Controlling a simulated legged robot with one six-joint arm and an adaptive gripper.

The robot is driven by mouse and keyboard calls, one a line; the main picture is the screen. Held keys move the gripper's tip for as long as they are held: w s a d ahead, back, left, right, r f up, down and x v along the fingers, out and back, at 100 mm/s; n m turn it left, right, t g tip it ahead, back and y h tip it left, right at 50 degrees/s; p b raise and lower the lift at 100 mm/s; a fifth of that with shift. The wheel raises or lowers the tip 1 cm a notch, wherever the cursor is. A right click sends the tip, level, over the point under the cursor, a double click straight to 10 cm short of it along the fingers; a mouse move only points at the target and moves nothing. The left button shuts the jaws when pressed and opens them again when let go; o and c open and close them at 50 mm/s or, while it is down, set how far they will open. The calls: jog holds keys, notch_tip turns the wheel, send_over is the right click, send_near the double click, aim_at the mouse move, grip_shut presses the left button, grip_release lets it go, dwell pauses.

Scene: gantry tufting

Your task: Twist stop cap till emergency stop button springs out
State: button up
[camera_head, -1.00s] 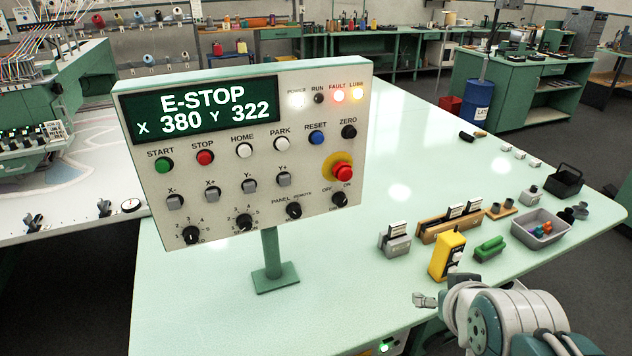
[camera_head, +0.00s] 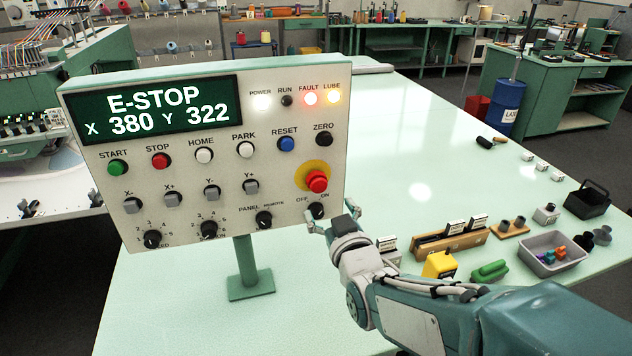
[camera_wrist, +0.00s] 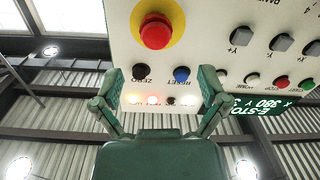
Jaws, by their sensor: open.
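The emergency stop button, a red mushroom cap (camera_head: 316,181) on a yellow disc (camera_head: 304,172), sits at the right side of the control panel (camera_head: 90,229). The panel display (camera_head: 200,105) reads E-STOP, X 380 Y 322, and the FAULT lamp (camera_head: 311,98) glows red. My gripper (camera_head: 331,221) is open and empty, just below and right of the cap, near the panel's lower right corner. In the wrist view the red cap (camera_wrist: 155,32) appears upside down above my open fingers (camera_wrist: 160,95), apart from them. Whether the cap is pressed in cannot be told.
The ON/OFF knob (camera_head: 317,210) is right beside my fingers, under the cap. The black ZERO button (camera_head: 323,139) is above it. A wooden rack (camera_head: 450,243), yellow box (camera_head: 440,265) and grey bin (camera_head: 553,258) stand on the table to the right. The table behind the panel is clear.

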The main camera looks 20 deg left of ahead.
aim_at(320, 187)
jog(key=x, duration=0.8)
jog(key=shift+w+d, duration=0.15)
jog(key=shift+d, duration=0.05)
jog(key=shift+w+a, duration=0.3)
jog(key=shift+d, duration=0.1)
jog(key=shift+c, duration=1.2)
jog(key=shift+s+d+r, duration=0.1)
jog(key=c, duration=0.9)
